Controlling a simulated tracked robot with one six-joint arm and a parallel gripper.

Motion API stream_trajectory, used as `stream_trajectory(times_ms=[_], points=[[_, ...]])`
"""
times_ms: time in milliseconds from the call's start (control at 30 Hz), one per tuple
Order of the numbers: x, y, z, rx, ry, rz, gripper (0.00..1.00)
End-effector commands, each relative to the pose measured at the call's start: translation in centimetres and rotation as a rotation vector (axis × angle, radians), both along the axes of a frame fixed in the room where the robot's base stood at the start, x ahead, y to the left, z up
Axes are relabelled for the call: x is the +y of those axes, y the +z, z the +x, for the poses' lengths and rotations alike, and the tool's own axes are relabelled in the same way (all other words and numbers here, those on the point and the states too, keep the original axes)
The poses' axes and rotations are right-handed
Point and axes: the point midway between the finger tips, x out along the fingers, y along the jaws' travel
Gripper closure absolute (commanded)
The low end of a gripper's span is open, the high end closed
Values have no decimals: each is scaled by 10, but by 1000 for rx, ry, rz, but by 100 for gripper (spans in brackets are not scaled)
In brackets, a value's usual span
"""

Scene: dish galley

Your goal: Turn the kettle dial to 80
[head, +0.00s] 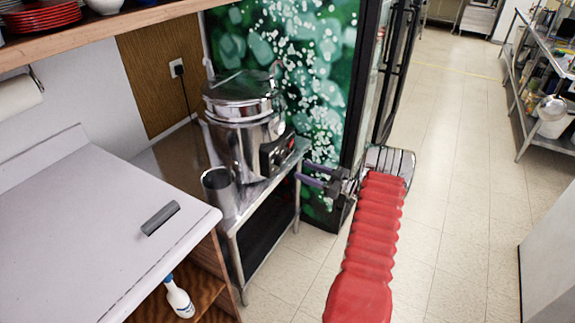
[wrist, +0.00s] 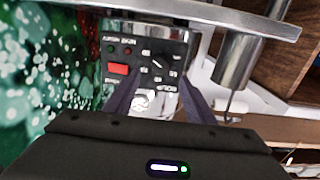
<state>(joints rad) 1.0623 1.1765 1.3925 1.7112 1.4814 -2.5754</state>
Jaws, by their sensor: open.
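The kettle (head: 240,120) is a shiny metal urn with a lid on a metal stand. A black control panel (head: 275,150) is on its right side. In the wrist view the panel (wrist: 115,88) shows a red switch (wrist: 118,69) and a dark dial (wrist: 158,64) with a pale pointer line and small white marks around it. The marks are too small to read. My gripper (head: 312,174) is open to the right of the panel. In the wrist view its two dark fingers (wrist: 160,84) reach towards the panel, apart, with nothing held. I cannot tell whether they touch it.
A metal cup (head: 219,190) stands beside the kettle on the stand (head: 235,228). A white counter (head: 85,215) with a small grey block (head: 160,218) is at left. A green patterned fridge (head: 320,75) stands behind.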

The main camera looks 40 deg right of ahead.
Motion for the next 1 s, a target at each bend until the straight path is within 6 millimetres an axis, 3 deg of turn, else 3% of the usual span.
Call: stream_trajectory(times_ms=[500,933,1000], points=[[26,0,72,1,2,-1,50],[30,0,82,0,1,0,50],[30,0,82,0,1,0,53]])
